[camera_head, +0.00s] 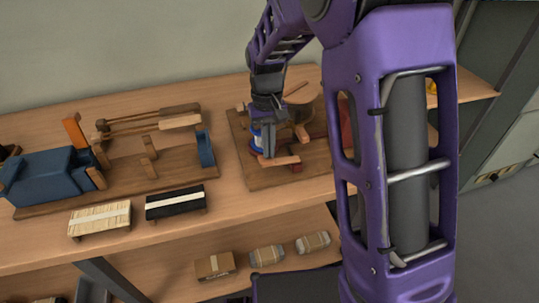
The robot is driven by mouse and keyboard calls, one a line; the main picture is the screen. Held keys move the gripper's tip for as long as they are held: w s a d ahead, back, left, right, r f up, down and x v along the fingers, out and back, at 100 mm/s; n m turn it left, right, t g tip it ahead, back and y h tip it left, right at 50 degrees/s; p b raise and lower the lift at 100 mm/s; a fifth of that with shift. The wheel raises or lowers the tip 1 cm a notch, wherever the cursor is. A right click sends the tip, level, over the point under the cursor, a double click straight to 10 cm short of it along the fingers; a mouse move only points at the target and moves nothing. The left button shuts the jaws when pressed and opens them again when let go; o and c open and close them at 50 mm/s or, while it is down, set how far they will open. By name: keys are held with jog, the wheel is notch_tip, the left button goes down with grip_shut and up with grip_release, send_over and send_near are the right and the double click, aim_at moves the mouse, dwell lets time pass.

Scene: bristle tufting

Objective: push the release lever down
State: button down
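A wooden fixture on a brown baseboard (258,180) stands on the workbench, right of the picture's middle. It carries a blue and white cylinder (256,142), several wooden pieces and a dark red part. A short orange-brown wooden bar (278,160) sticks out at its front; I cannot tell for sure whether this is the release lever. My gripper (270,122) points down over the fixture, close to the cylinder and the bar. Its fingertips are small and dark here, so contact and opening cannot be made out. My arm hides the fixture's right side.
Left on the bench (235,205) stands a second wooden fixture (115,198) with a blue machine body (48,178). A pale bristle block (100,218) and a black one (175,203) lie at the front. Wrapped packs (267,256) and a carton (214,266) sit on the lower shelf.

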jog(key=shift+f, duration=0.5)
jog(key=shift+w+r, duration=0.1)
jog(key=shift+r, duration=0.05)
jog(key=w, duration=0.1)
jog(key=w+p, duration=0.1)
jog(key=r+p, duration=0.1)
jog(key=shift+w+a, duration=0.25)
jog(key=shift+w, duration=0.15)
jog(key=shift+f, duration=0.1)
notch_tip(320, 180, up, 17)
jog(key=w+p, duration=0.1)
jog(key=p, duration=0.2)
jog(key=shift+w+a+r, duration=0.15)
jog(key=shift+w+r, duration=0.05)
jog(key=shift+w, duration=0.15)
